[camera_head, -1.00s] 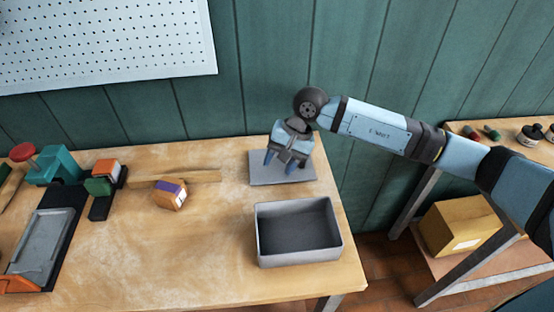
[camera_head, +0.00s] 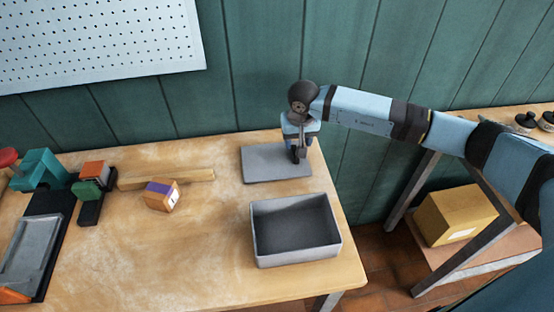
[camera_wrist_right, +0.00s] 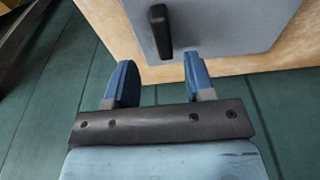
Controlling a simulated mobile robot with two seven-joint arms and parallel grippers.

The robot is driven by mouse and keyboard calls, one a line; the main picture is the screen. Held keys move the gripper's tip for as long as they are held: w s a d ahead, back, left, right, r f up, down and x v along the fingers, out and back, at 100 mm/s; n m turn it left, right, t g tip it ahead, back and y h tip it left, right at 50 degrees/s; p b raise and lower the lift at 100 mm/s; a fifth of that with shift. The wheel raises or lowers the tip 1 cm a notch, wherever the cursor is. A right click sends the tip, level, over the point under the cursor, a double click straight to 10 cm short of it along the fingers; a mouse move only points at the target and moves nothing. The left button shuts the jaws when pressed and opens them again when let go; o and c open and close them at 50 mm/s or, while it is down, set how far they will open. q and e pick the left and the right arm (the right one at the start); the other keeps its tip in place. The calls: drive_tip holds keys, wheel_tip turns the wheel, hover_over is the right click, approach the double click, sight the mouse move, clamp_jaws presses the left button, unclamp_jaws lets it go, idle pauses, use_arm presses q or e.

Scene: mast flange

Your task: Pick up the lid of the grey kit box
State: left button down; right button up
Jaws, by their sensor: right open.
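The lid (camera_head: 262,168) is a flat grey plate lying on the wooden table behind the grey kit box (camera_head: 298,258), which stands open and empty. In the right wrist view the lid (camera_wrist_right: 228,25) shows a dark upright handle (camera_wrist_right: 160,32). My right gripper (camera_head: 297,155) is over the right part of the lid, pointing down. In the wrist view its two blue fingers (camera_wrist_right: 160,72) are spread apart and empty, with the handle beyond the fingertips, roughly in line with the gap. My left gripper is not in view.
A small orange and purple box (camera_head: 161,196) and a wooden bar (camera_head: 190,177) lie left of the lid. A grey tray (camera_head: 30,252) and coloured fixtures stand farther left. The green wall (camera_head: 260,60) rises close behind the table. The table's middle front is clear.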

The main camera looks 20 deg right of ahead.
sight(275, 158)
drive_tip(key=f, duration=0.5)
drive_tip(key=shift+w+a+p, duration=0.2)
drive_tip(key=shift+p, duration=0.15)
clamp_jaws()
drive_tip(key=shift+r, duration=0.1)
drive_tip(key=shift+r, duration=0.1)
